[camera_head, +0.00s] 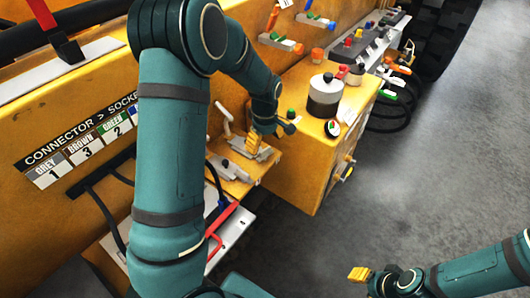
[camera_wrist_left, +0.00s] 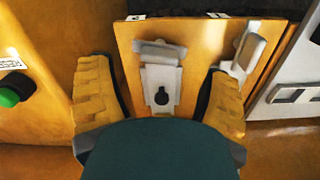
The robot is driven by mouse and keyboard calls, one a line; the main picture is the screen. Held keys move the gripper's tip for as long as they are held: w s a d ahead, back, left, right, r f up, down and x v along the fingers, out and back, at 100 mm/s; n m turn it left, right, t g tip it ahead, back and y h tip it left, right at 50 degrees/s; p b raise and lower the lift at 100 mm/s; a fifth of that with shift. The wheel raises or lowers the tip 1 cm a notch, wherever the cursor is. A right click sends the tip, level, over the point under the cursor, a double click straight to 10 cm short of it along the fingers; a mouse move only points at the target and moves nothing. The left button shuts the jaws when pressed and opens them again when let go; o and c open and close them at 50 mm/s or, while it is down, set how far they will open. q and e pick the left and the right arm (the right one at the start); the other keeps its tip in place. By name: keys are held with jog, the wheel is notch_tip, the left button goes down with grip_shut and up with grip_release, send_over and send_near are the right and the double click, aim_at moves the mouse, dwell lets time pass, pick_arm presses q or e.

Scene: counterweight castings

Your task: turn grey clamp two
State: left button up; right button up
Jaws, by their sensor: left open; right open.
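Two grey clamps are mounted on an orange panel (camera_wrist_left: 198,30). In the left wrist view one grey clamp (camera_wrist_left: 160,76), a plate with a dark keyhole-shaped mark and a bar across its top, lies between my left fingers. The other grey clamp (camera_wrist_left: 243,52) is to its right, partly behind the right finger. Their labels are too small to read, so I cannot tell which is two. My left gripper (camera_wrist_left: 161,84) is open around the first clamp, with no contact visible. In the head view my left gripper (camera_head: 254,142) is over the panel. My right gripper (camera_head: 361,274) is open and empty, away from the panel.
A connector and socket chart (camera_head: 85,140) is on the orange side wall. A dark pot-like cylinder (camera_head: 325,95) stands on the orange box right of the clamps. A red-handled lever (camera_head: 225,216) is below the panel. In the left wrist view a green button (camera_wrist_left: 9,97) is at left.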

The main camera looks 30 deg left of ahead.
aim_at(265, 149)
pick_arm(q)
jog(key=shift+f+b, duration=0.3)
jog(key=shift+f, duration=1.8)
jog(key=c, duration=1.2)
